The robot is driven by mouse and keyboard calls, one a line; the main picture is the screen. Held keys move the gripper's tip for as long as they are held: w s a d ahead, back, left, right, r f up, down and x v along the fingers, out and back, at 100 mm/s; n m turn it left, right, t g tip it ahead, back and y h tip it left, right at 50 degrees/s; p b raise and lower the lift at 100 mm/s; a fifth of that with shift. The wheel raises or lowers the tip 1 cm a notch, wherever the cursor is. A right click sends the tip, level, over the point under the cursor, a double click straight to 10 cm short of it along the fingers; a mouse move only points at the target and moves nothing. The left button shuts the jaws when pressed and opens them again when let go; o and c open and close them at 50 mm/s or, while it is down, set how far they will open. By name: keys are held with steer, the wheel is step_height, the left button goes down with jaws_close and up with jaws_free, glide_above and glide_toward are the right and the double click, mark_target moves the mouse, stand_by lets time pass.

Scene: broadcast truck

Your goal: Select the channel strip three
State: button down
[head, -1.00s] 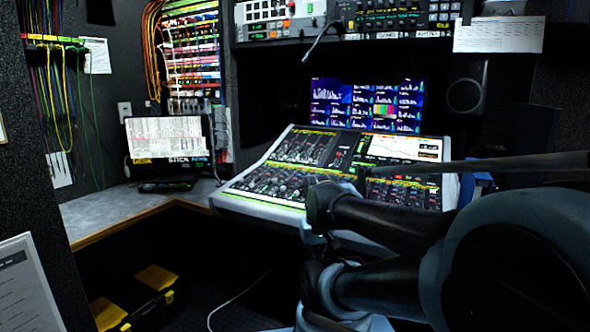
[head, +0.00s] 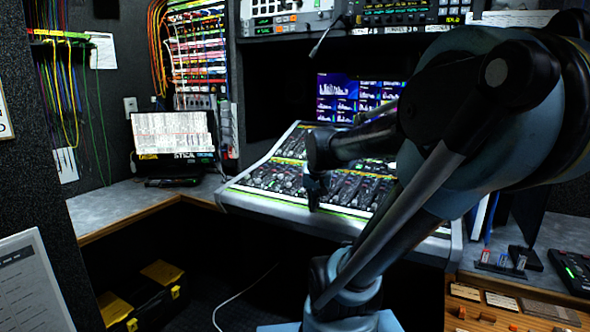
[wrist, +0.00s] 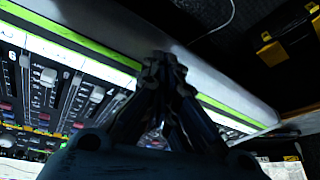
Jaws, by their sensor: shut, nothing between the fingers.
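The mixing console (head: 240,198) stands on the desk, with rows of knobs, faders and a green strip along its front edge. My gripper (head: 314,205) is over the front part of the console in the head view, pointing down. In the wrist view my gripper (wrist: 165,60) is shut and empty, its fingertips over the console's light front edge and green strip. Fader strips (wrist: 70,95) show to the left of the fingers, with a number that looks like 6 near one. I cannot tell which strip is number three. My arm hides the console's right part.
Monitors (head: 345,98) stand behind the console, and a laptop (head: 172,135) is on the desk to the left. A black and yellow toolbox (head: 150,298) is on the floor. Wooden desk with small items (head: 510,300) lies to the right.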

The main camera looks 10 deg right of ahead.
steer(key=w+r+m+t, duration=0.2)
steer(key=w+r, duration=0.3)
steer(key=w, duration=0.6)
steer(key=w+r+m+t, duration=0.1)
steer(key=w+r, duration=0.3)
steer(key=w, duration=0.7)
step_height(320, 180, up, 4)
steer(key=m+t, duration=0.3)
glide_above(296, 166)
steer(key=shift+s+a, duration=0.25)
steer(key=shift+a, duration=0.05)
steer(key=shift+f, duration=0.1)
steer(key=shift+w+d+f, duration=0.1)
steer(key=shift+w+f, duration=0.05)
steer(key=shift+f, duration=1.3)
steer(key=shift+w+d+f, duration=0.15)
steer(key=shift+f, duration=1.25)
steer(key=shift+w+d+f, duration=0.1)
steer(key=shift+w+f, duration=0.05)
steer(key=shift+f, duration=1.3)
steer(key=shift+d+f, duration=0.1)
steer(key=shift+f, duration=0.6)
steer(key=shift+r, duration=0.8)
